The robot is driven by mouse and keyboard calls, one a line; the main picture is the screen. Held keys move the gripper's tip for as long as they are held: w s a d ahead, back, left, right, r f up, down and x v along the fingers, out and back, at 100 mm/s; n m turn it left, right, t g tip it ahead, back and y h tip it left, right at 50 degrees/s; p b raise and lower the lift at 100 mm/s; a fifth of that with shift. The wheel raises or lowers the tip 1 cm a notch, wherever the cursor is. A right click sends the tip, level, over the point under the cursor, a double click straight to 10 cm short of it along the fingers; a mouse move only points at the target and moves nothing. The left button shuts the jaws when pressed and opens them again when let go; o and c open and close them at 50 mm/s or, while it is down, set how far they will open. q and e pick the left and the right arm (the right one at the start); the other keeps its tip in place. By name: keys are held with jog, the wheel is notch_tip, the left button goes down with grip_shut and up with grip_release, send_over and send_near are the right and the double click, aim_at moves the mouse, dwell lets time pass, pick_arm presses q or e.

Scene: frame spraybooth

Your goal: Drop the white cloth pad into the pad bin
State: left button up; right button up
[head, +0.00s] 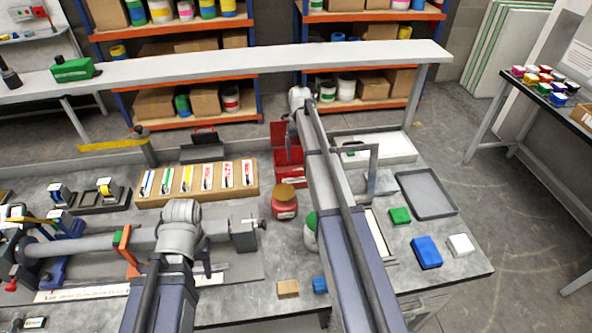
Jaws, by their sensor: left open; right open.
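A small white block (460,244), which looks like the white cloth pad, lies on the right part of the bench, just right of a blue block (426,252). A red bin (290,173) with its lid raised stands at the back middle of the bench; it may be the pad bin, but I can read no label. My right arm passes close to its right side. My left arm reaches over the left part of the bench.
A green block (399,216) and an empty grey tray (428,193) lie near the white block. A red jar (285,204) stands left of my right arm. A holder (198,186) with several coloured items is at the back left. A white tray (400,146) is behind.

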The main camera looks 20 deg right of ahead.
notch_tip(320, 180, up, 7)
jog(key=p, duration=0.7)
jog(key=shift+r, duration=0.2)
jog(key=s+a+n, duration=0.1)
jog(key=s+a, duration=0.8)
jog(key=s, duration=0.4)
jog(key=s+a+n, duration=0.1)
jog(key=s+a, duration=0.9)
jog(key=s, duration=0.3)
jog(key=s+a+f+n+h+b, duration=0.1)
jog(key=s+a+f+n+b, duration=0.2)
jog(key=a+f+b, duration=0.5)
jog(key=s+a, duration=0.1)
jog(key=a, duration=0.1)
jog(key=shift+s+a+f+n+b, duration=0.3)
jog(key=shift+s+a+f+b, duration=0.05)
jog(key=shift+s+b, duration=0.05)
